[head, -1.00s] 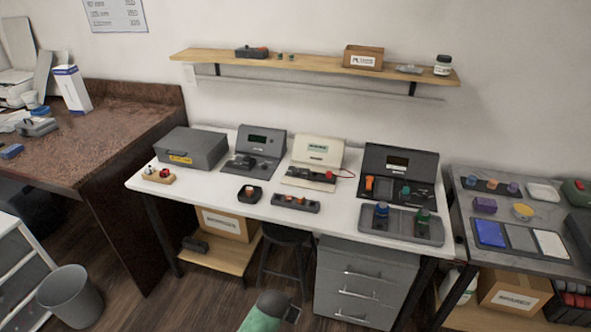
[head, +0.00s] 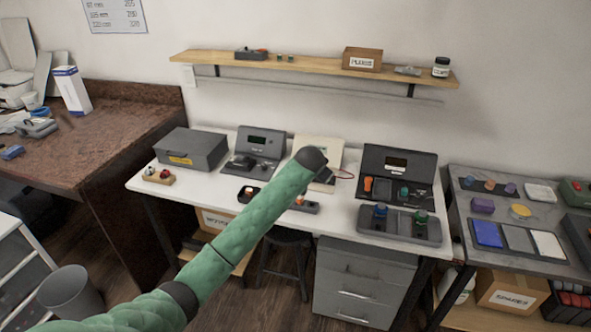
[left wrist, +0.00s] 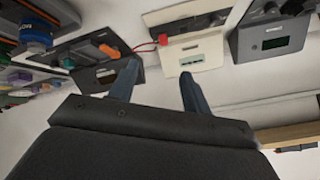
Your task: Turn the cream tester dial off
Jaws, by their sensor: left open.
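The cream tester (head: 330,146) stands on the white bench, between the grey tester and the black tester. In the head view my left wrist covers most of its front. I cannot tell the dial's position. My left gripper (left wrist: 157,80) is open and empty, its two fingers apart, with the tester beyond them. In the head view it is partly hidden by its own wrist, over the tester's front. My right gripper is not in view.
The grey tester (head: 263,142) is to the left and the black tester (head: 398,160) with an orange switch to the right. A red cable (left wrist: 146,46) runs from the cream tester's side. A panel with blue and green knobs (head: 400,227) lies at the front right. A shelf (head: 310,64) hangs above.

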